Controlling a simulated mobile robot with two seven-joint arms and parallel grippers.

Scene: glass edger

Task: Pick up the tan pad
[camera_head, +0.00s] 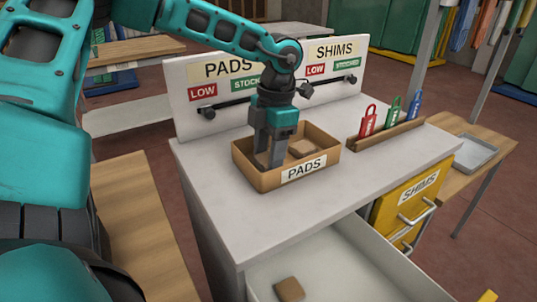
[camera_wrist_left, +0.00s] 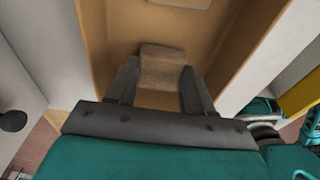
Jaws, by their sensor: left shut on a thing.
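The tan pad (camera_wrist_left: 161,66) shows in the left wrist view between the two fingers of my left gripper (camera_wrist_left: 158,84), which is shut on it. In the head view my left gripper (camera_head: 269,158) points down into the left part of the cardboard box labelled PADS (camera_head: 270,182); the fingers and box wall mostly hide the held pad there. A second tan pad (camera_head: 303,147) lies in the box to the right of the fingers. Another tan pad (camera_head: 289,289) lies in the open drawer (camera_head: 335,262). My right gripper is not in view.
A sign board (camera_head: 190,112) with PADS and SHIMS labels stands behind the box on the grey worktop (camera_head: 225,212). A wooden rack (camera_head: 390,135) with red, green and blue tags is at the right. The worktop in front of the box is clear.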

